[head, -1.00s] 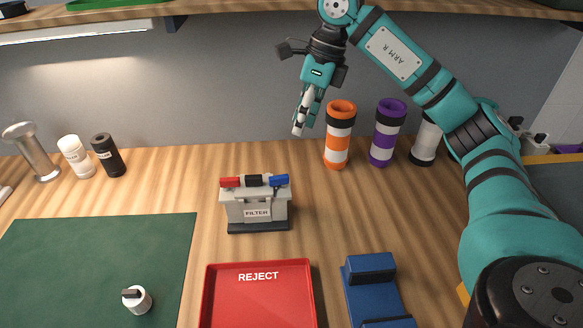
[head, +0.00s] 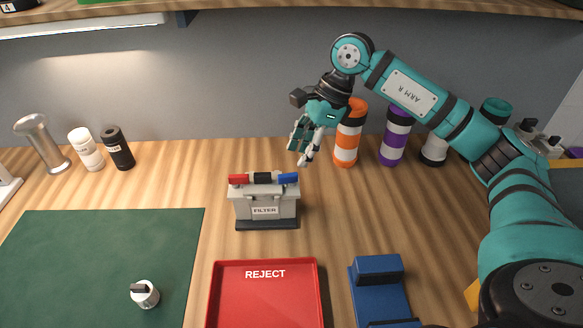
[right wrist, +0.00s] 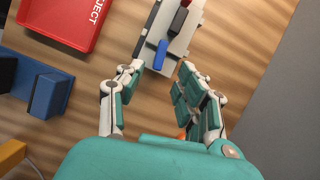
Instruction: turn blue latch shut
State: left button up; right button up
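The grey filter box (head: 265,210) stands on the wooden table with a red latch (head: 238,179), a black latch (head: 263,178) and a blue latch (head: 288,178) in a row on top. In the right wrist view the blue latch (right wrist: 160,54) lies just ahead of the fingertips, with the black latch (right wrist: 179,21) beyond it. My right gripper (head: 305,158) is above and slightly behind the box's right end. In the right wrist view its fingers (right wrist: 160,80) are spread apart with nothing between them. My left gripper is not in view.
A red REJECT tray (head: 265,300) and a blue stand (head: 380,290) are in front of the box. Orange (head: 347,135) and purple (head: 394,135) striped tubes stand behind at right. A green mat (head: 90,260) with a small white knobbed piece (head: 145,294) is at left.

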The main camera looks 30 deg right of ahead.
aim_at(290, 174)
jog(key=p+x, duration=0.1)
jog(key=x, duration=0.5)
jog(key=shift+a+f, duration=0.1)
jog(key=shift+f, duration=0.2)
grip_shut()
